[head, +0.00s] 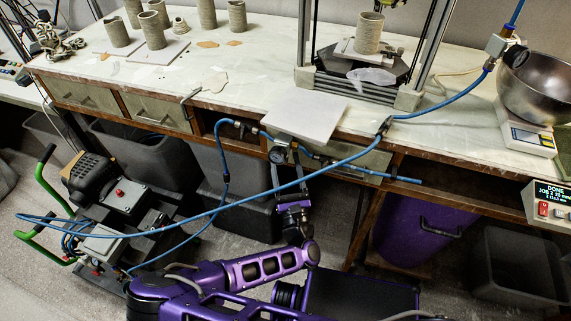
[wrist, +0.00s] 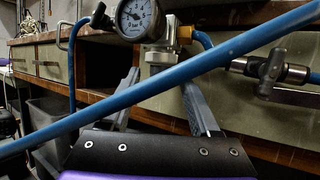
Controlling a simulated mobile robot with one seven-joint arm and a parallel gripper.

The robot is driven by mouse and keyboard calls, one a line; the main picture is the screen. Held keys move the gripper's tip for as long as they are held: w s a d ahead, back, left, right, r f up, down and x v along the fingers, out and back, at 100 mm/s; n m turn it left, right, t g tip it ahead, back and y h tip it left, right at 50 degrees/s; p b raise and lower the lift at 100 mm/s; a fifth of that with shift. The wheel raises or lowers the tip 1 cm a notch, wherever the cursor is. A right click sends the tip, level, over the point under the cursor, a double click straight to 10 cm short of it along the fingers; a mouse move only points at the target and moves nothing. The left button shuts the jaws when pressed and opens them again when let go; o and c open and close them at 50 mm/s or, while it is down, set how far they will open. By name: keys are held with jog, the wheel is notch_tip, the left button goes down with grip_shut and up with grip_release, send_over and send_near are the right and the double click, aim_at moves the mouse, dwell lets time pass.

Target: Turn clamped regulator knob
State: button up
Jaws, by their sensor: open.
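The regulator is at the bench's front edge, with its round white-faced gauge (wrist: 137,17) and silver body (wrist: 166,52) in the wrist view. In the head view its gauge (head: 277,155) shows small, just below a pale board. I cannot make out the knob clearly; a blue hose crosses in front of the area below the body. My gripper (wrist: 160,80) is open, its two grey fingers apart below the regulator body, with nothing seen between them but the hose crossing the view. In the head view my gripper (head: 288,170) points up toward the regulator.
A blue hose (head: 330,161) runs across the space in front of the bench. A valve with a grey handle (wrist: 271,70) is right of the regulator. A pale board (head: 302,117) overhangs the bench edge. Grey bins (head: 150,155) and a purple bin (head: 415,228) stand below.

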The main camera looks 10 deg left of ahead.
grip_shut()
dwell(0.3)
jog(key=shift+r+m+h, duration=0.1)
jog(key=shift+m+h, duration=0.2)
jog(key=shift+w+a+m+g+h+b, duration=0.1)
jog(key=shift+a+m+g+h+b, duration=0.6)
jog(key=shift+m+h, duration=2.65)
jog(key=shift+w+a+m+g+h+b, duration=0.15)
jog(key=shift+m+g+h, duration=1.2)
jog(key=shift+h, duration=3.9)
jog(key=shift+a+m+g+h+b, duration=0.45)
jog(key=shift+m+g+h, duration=0.4)
jog(key=shift+m+h, duration=2.5)
jog(key=shift+n+h, duration=0.85)
jog(key=shift+h, duration=0.3)
